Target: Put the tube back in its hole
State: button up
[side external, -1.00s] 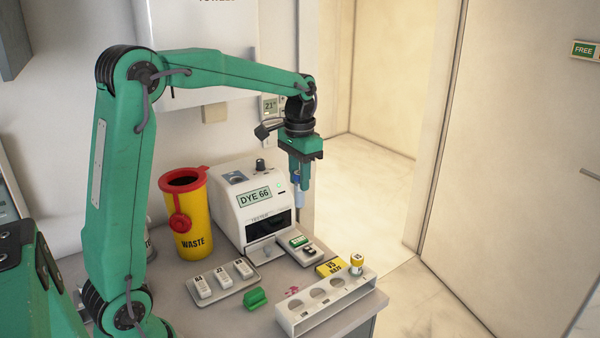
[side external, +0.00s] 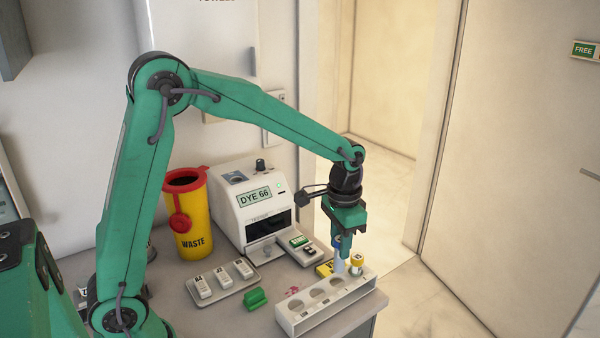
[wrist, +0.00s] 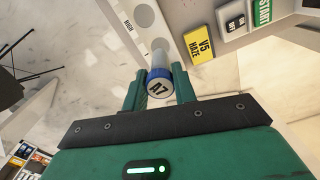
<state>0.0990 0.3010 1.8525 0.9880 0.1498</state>
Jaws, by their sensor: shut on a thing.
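My gripper (side external: 341,248) is shut on a tube with a blue cap (wrist: 159,84) and a pale, clear body. Dark letters on the cap seem to read A7. The tube (side external: 339,265) hangs roughly upright, its lower end near the third hole of the white rack (side external: 300,327). I cannot tell whether its tip is above the hole or behind it. The rack (wrist: 130,14) also shows at the top of the wrist view.
A yellow V5 block (wrist: 200,45) lies behind the rack. The DYE 66 tester (side external: 252,210) and yellow waste bin (side external: 193,225) stand at the back. A tray (side external: 240,284) with white labelled pieces and a green block (side external: 257,299) lie left of the rack. The counter edge is right.

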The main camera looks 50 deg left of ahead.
aim_at(338, 266)
jog(key=shift+f, duration=0.15)
jog(key=shift+f, duration=1)
jog(key=shift+f, duration=2.55)
dwell(0.5)
jog(key=o, duration=1.1)
jog(key=shift+r, duration=0.15)
jog(key=shift+r, duration=3.75)
